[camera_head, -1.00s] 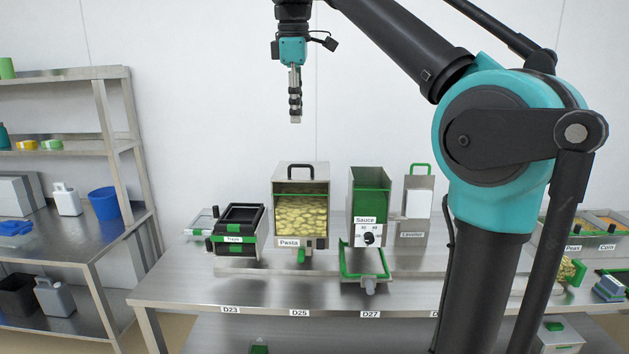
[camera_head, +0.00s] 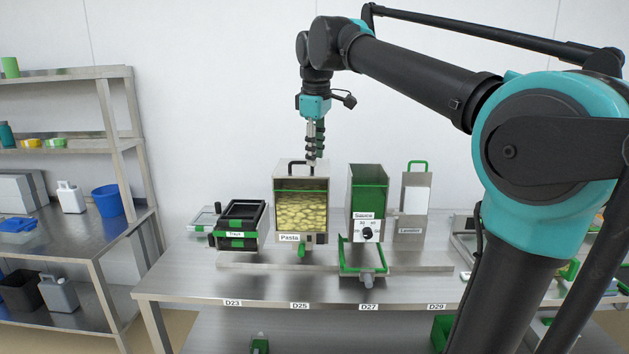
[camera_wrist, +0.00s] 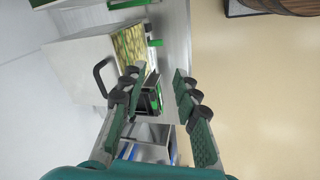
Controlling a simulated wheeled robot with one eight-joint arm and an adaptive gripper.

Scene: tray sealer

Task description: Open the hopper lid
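The pasta hopper (camera_head: 302,236) is a steel box with a clear front, and yellow pasta shows inside. Its lid (camera_head: 283,163) lies closed on top and carries a black loop handle (camera_head: 294,169). My gripper (camera_head: 314,159) points down just above the handle, at its right end in the head view. In the wrist view my gripper (camera_wrist: 160,76) is open with nothing between its fingers. The black handle (camera_wrist: 100,76) shows there to the left of the fingers, outside the gap. I cannot tell the exact height between fingertips and handle.
The black tray holder (camera_head: 241,215) stands left of the hopper. The steel table front (camera_head: 195,283) is bare. A shelf rack (camera_head: 75,150) stands at far left.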

